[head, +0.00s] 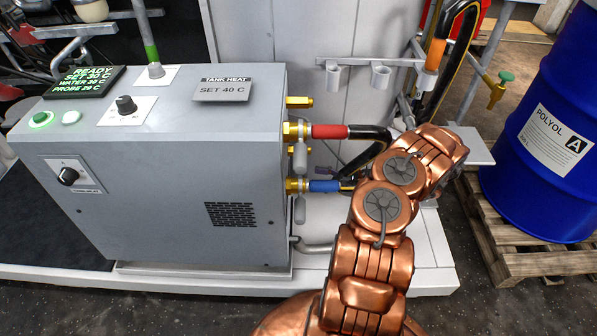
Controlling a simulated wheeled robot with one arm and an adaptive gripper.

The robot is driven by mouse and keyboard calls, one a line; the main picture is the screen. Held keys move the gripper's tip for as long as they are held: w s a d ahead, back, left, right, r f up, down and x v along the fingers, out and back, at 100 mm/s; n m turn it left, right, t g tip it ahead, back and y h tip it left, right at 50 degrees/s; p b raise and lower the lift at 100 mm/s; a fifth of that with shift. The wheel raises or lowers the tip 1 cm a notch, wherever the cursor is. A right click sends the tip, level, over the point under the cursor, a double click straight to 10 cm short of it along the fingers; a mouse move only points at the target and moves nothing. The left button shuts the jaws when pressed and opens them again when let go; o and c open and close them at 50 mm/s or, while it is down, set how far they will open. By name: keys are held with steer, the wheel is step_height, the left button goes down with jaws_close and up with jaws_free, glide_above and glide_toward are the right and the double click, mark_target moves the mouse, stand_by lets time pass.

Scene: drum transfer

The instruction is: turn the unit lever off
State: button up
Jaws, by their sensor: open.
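The grey heating unit (150,170) stands at left. A grey rod with a green band (151,52) rises nearly upright from a plate on its top, leaning slightly left; it looks like a lever. A black knob (126,104) sits on another top plate and a black rotary switch (68,176) on the front face. I cannot tell which of these the unit lever is. The display (84,81) reads READY, SET 30 C, and a green button (40,118) is lit. My copper arm reaches up at right of the unit; my gripper cannot be made out.
Red (330,131) and blue (325,185) hose fittings stick out of the unit's right side, close to my arm. A TANK HEAT sign (222,90) reads SET 40 C. A blue POLYOL drum (545,135) stands on a wooden pallet (535,262) at right.

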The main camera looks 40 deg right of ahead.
mark_target(303, 176)
steer(key=shift+b+x, duration=0.3)
steer(key=shift+x, duration=2.6)
steer(key=shift+c, duration=0.4)
jaws_close()
steer(key=shift+d, duration=0.15)
